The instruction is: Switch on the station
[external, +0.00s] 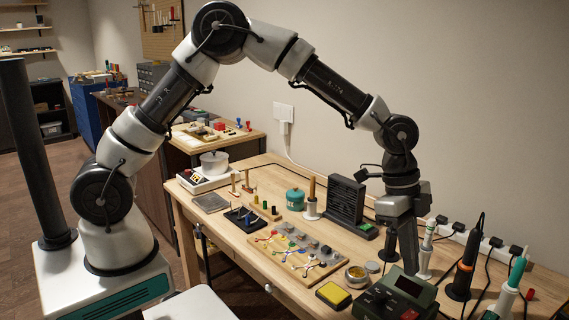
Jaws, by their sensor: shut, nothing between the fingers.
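The station (425,301) is a dark green box at the front right of the workbench, with a small dark reddish display (409,286) on its upper face. Dark knobs and a small red part (408,315) show on its front, cut by the picture's lower edge. My gripper (410,271) points straight down with its fingers together and empty. Its tips appear just above or behind the station's back edge; I cannot tell whether they touch it. Whether the display is lit is unclear.
Soldering irons in stands (465,270) and cables crowd the right. A yellow sponge tray (333,295) and a round tin (357,274) lie left of the station. A wooden board with small parts (285,262) lies farther left. A black fume extractor (346,200) stands behind.

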